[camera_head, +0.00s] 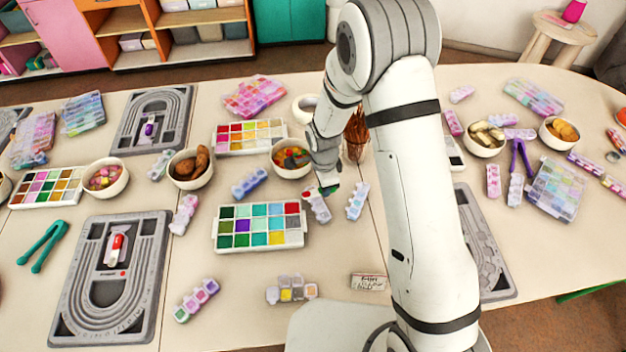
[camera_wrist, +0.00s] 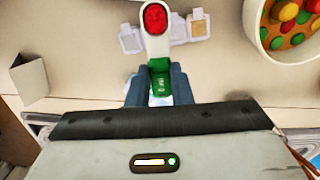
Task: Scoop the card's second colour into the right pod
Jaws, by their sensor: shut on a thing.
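My gripper (camera_head: 327,186) is shut on the green handle of a scoop (camera_wrist: 160,84). The scoop's white bowl points away from the jaws and holds a heap of red beads (camera_wrist: 156,17). In the wrist view a pod with open lids (camera_wrist: 131,40) lies below and partly behind the scoop; the scoop hides its middle. In the head view two lilac pods lie near the gripper, one just below it (camera_head: 317,206) and one to the right (camera_head: 358,201). A small card (camera_head: 369,282) stands at the front; its print is too small to read.
A bead tray (camera_head: 216,240) with many colours, a red compartment at its top right, lies left of the gripper. A bowl of mixed beads (camera_head: 281,168) is close by; it also shows in the wrist view (camera_wrist: 251,32). Open pods (camera_head: 292,291) and (camera_head: 197,300) lie in front.

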